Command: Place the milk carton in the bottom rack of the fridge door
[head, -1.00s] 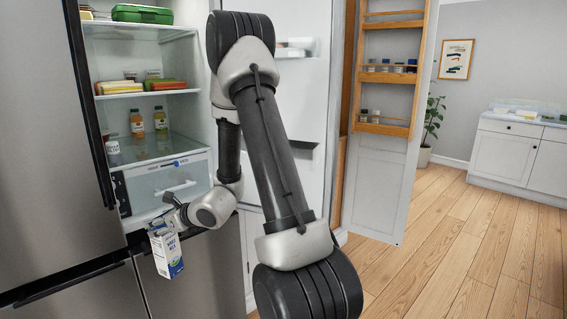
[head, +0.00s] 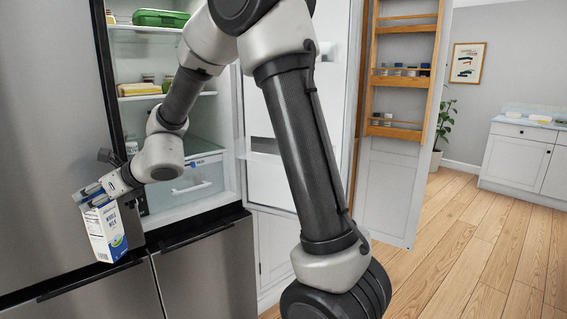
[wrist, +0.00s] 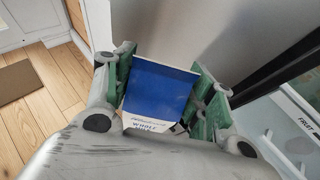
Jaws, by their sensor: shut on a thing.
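The milk carton (head: 105,232) is white and blue with "whole milk" lettering. My gripper (head: 92,193) is shut on its top, and the carton hangs in front of the fridge's left steel door, slightly tilted. In the wrist view the carton (wrist: 160,92) shows its blue face between the two green-padded fingers of my gripper (wrist: 160,85). The open fridge door (head: 284,120) stands right of the fridge interior.
The fridge interior holds a green box (head: 161,18), shelves of food and a clear drawer (head: 190,183). Closed steel drawers (head: 205,270) are below. An open pantry door with wooden racks (head: 400,75) stands to the right. The wooden floor (head: 470,250) there is clear.

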